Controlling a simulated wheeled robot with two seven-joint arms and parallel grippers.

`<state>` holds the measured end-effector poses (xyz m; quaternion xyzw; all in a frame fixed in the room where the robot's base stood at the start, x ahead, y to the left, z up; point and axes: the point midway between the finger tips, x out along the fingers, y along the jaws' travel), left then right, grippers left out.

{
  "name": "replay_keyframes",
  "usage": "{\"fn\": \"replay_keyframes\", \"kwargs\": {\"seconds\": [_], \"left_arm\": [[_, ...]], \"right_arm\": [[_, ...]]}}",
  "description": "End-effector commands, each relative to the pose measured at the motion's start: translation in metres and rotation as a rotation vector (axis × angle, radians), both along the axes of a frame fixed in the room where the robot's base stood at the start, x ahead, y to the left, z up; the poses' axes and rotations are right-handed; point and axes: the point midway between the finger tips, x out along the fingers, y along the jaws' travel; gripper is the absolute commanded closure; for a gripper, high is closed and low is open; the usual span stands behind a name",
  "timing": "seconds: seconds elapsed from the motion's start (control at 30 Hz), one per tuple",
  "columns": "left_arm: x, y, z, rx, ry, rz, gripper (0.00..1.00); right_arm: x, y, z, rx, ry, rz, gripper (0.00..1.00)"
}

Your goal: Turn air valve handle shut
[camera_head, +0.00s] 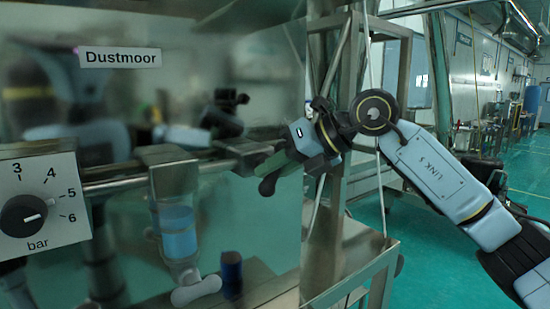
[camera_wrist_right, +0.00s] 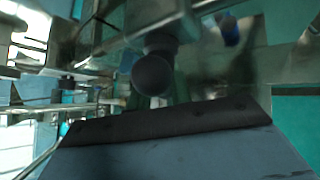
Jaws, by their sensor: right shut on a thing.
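The air valve sits at the right end of a horizontal metal pipe on a shiny panel. Its body (camera_head: 278,162) looks dark green, and its dark handle has a rounded end (camera_head: 267,186) that points down and left. My right gripper (camera_head: 284,156) comes in from the right and is shut on the handle, hiding much of it. In the right wrist view, the handle's dark round end (camera_wrist_right: 154,74) stands just beyond the dark gripper edge (camera_wrist_right: 165,120). The grip contact itself is hard to see. My left gripper is not in view.
A pressure dial (camera_head: 24,215) marked in bar is at the left. A filter bowl with blue contents (camera_head: 179,232) hangs below the pipe (camera_head: 120,183). The panel (camera_head: 255,60) bears a Dustmoor label (camera_head: 120,58) and shows reflections. A metal frame (camera_head: 345,240) stands close right.

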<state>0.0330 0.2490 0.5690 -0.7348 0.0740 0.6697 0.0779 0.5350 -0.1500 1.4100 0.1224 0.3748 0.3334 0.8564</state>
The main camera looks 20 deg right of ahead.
Motion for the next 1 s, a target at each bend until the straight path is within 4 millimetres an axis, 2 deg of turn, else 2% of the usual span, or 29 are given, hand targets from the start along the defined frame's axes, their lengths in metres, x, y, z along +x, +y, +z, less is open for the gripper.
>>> {"fn": "replay_keyframes", "kwargs": {"seconds": [0.2, 0.5, 1.0], "left_arm": [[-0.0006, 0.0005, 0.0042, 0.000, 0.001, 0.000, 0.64], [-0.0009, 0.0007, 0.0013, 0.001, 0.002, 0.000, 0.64], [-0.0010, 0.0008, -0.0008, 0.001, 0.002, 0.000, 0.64]], "right_arm": [[-0.0004, 0.0006, 0.0004, -0.186, -0.068, 0.002, 1.00], [-0.0001, 0.0001, -0.0012, -0.372, -0.134, 0.001, 1.00], [-0.0001, 0.0000, -0.0015, -0.476, -0.171, 0.001, 1.00]]}}
